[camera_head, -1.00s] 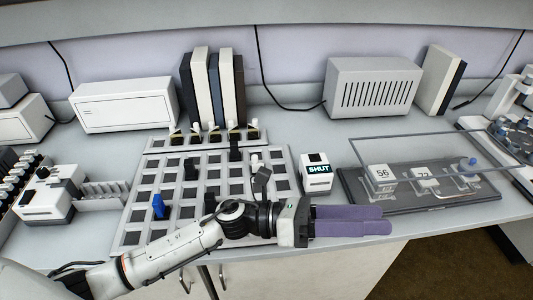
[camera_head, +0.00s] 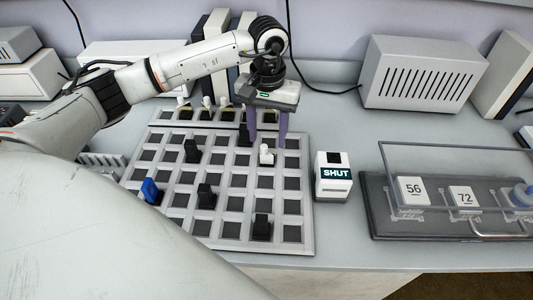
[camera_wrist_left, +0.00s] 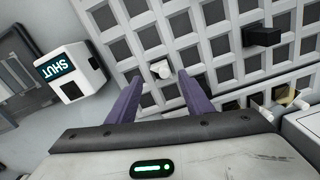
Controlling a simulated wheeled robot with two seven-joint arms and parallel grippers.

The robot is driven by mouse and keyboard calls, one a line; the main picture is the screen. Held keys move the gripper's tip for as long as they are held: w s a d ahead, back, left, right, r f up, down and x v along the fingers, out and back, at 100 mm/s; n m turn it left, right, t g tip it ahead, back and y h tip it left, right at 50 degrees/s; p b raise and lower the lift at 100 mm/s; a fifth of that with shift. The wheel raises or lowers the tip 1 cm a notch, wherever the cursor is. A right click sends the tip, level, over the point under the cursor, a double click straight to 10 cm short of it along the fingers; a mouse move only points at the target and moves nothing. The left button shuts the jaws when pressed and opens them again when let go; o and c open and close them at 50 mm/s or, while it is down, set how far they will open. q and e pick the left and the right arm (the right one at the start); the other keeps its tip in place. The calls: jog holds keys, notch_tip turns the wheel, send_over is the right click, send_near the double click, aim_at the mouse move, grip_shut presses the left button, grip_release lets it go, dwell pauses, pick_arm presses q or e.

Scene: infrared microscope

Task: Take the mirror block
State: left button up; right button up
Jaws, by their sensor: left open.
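My left gripper (camera_head: 268,134) points down over the back right of a pale grid board (camera_head: 306,215), its two purple fingers apart with nothing between them. A small white-topped piece (camera_head: 266,155) stands on the board just in front of the fingertips. In the left wrist view, this white piece (camera_wrist_left: 161,70) shows just beyond the open left gripper (camera_wrist_left: 160,88). Several black blocks (camera_head: 192,151) and a blue block (camera_head: 151,190) stand in other cells. I cannot tell for certain which piece is the mirror block. My right gripper is not in view.
A white box marked SHUT (camera_head: 332,178) stands right of the board. A dark tray with a clear cover (camera_head: 376,215) holds blocks marked 56 and 72. A grey vented box (camera_head: 420,75) is behind. Upright binders stand behind my left wrist.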

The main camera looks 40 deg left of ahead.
aim_at(265, 145)
pick_arm(q)
jog(key=shift+a+f+p, duration=0.15)
jog(key=shift+f+p, duration=0.15)
jog(key=shift+f, duration=1.2)
jog(key=shift+a+f+p, duration=0.15)
jog(key=shift+f+p, duration=0.1)
jog(key=shift+f, duration=1.25)
jog(key=c, duration=1.1)
